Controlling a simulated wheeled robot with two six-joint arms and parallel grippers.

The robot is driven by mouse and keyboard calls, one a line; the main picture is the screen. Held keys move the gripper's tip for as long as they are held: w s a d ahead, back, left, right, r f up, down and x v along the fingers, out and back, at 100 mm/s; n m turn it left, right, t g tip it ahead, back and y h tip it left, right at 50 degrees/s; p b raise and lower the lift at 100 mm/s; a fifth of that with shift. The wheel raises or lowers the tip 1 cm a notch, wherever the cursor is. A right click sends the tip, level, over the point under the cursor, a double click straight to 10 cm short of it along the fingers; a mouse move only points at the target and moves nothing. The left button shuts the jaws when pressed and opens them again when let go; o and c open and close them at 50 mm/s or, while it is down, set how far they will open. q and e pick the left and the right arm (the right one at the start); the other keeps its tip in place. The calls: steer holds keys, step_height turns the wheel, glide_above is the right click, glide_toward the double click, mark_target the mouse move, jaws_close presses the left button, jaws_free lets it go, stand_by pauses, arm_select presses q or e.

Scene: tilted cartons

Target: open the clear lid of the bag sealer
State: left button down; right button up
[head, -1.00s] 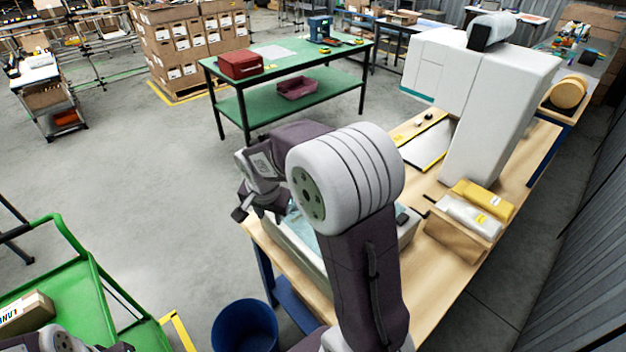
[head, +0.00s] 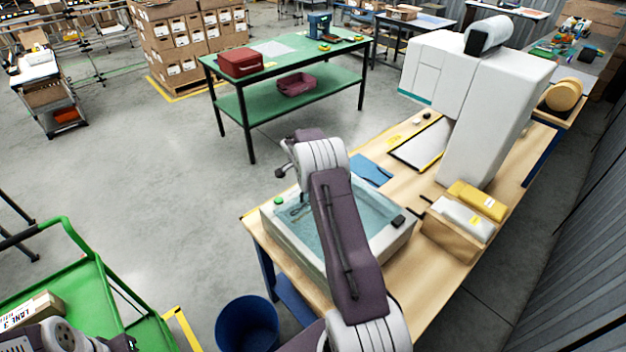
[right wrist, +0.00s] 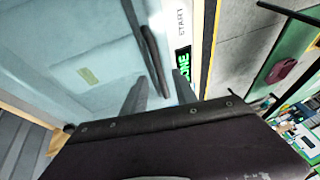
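The bag sealer (head: 285,238) is a pale box on the wooden bench, with a clear bluish lid (head: 372,215) that appears down. My right arm crosses over it and partly hides it. In the right wrist view, the lid (right wrist: 75,55) fills the left side, and a dark bar handle (right wrist: 150,50) runs along it near a panel with a green display (right wrist: 184,65). My right gripper (right wrist: 158,90) is open, its two fingers apart, with the handle's near end in line between them. Whether they touch it is unclear. My left gripper is out of the head view.
A tall white machine (head: 490,110) stands behind on the bench (head: 440,275). A blue bin (head: 247,325) stands on the floor in front.

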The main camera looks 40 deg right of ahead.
steer(key=shift+x, duration=1.25)
steer(key=shift+r, duration=0.1)
jaws_close()
stand_by(0.3)
